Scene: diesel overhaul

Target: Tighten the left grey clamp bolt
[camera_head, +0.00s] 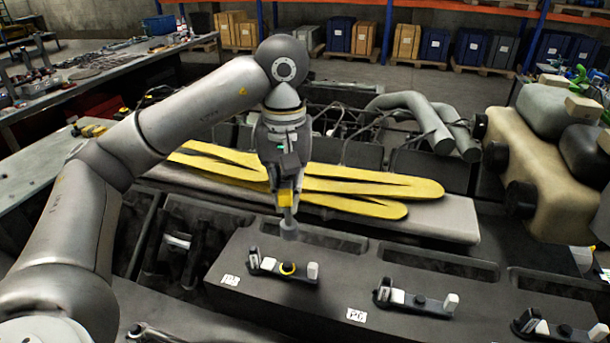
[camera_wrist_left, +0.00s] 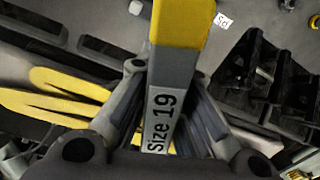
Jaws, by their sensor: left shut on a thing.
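My left gripper (camera_head: 288,183) is shut on a grey and yellow tool marked "Size 19", which points down with a round grey end (camera_head: 289,228). In the left wrist view, the tool (camera_wrist_left: 166,112) sits between the fingers. The leftmost clamp (camera_head: 268,270) lies on the dark grey block below the tool. I cannot make out a separate grey bolt. My right gripper is not in view.
Two similar clamps stand on the block (camera_head: 350,279) to the right: a middle one (camera_head: 415,298) and one (camera_head: 545,328) at the right edge. Yellow flat parts (camera_head: 370,186) lie on a grey board behind. Bent grey pipes (camera_head: 425,113) rise beyond. A workbench (camera_head: 100,69) stands at left.

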